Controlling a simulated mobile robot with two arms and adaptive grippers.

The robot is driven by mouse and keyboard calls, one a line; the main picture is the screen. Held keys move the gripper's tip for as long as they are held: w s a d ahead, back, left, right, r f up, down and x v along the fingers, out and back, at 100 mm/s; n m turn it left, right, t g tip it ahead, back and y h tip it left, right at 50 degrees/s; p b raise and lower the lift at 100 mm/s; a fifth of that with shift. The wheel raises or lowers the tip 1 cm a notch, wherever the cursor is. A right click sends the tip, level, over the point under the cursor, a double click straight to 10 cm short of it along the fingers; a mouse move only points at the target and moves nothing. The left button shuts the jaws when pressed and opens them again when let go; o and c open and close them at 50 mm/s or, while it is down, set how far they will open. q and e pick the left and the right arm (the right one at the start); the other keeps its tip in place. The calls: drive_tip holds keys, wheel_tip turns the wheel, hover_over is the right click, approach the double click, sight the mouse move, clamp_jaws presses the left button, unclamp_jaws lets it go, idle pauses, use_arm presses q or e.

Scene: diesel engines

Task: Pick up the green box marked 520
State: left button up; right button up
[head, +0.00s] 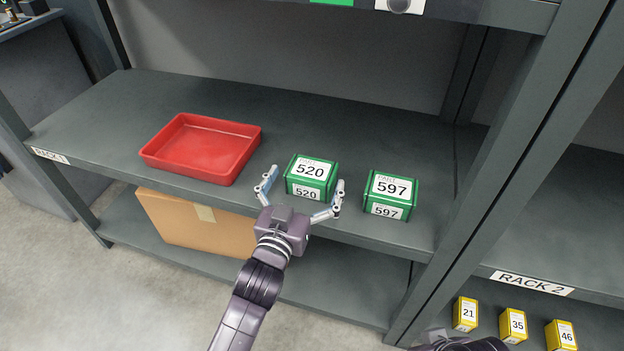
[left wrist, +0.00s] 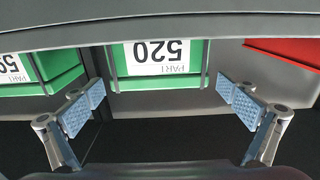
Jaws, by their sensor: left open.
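The green box marked 520 (head: 311,177) sits on the grey rack shelf, near its front edge. My left gripper (head: 304,190) is open, with one finger on each side of this box and no visible grip on it. In the left wrist view the box (left wrist: 160,62) appears upside down, between and beyond the two open fingers (left wrist: 158,105). My right gripper cannot be made out; only a dark part of my body shows at the bottom right of the head view.
A green box marked 597 (head: 390,195) stands just right of the 520 box. A red tray (head: 203,150) lies to the left. A cardboard box (head: 196,222) is on the lower shelf. A rack upright (head: 510,160) stands at right, with small yellow boxes (head: 513,326) beyond.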

sight(311, 168)
use_arm(q)
drive_tip(key=shift+x, duration=1.6)
drive_tip(key=shift+c, duration=0.3)
drive_tip(key=c, duration=1.5)
drive_tip(key=shift+r, duration=0.1)
drive_tip(key=shift+c, duration=0.8)
